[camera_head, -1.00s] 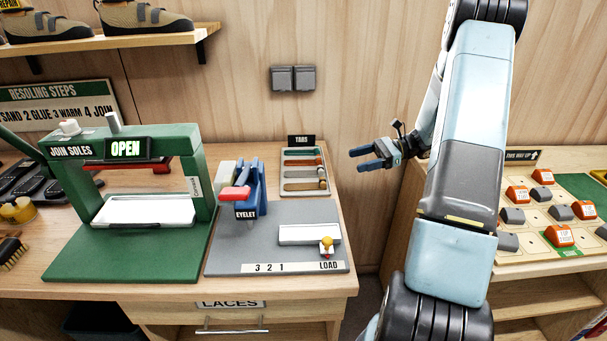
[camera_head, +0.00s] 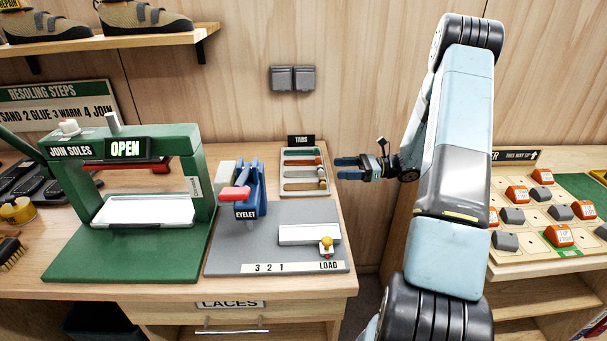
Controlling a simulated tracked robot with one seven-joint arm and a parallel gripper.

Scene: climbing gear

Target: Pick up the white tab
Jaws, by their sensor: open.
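The tab tray (camera_head: 284,180) stands at the back of the bench under a TABS sign. Its slots hold small tabs, among them a teal one at the back, a reddish-brown one and a tan one. A small pale piece (camera_head: 321,173) at the right end of a middle slot looks like the white tab, but it is too small to be sure.
The blue eyelet press (camera_head: 257,190) stands left of the tray on a grey base (camera_head: 225,258) with a white block (camera_head: 296,234) and yellow knob. The green sole press (camera_head: 205,175) is further left. A gap separates this bench from the right-hand one with a game-like board (camera_head: 515,228).

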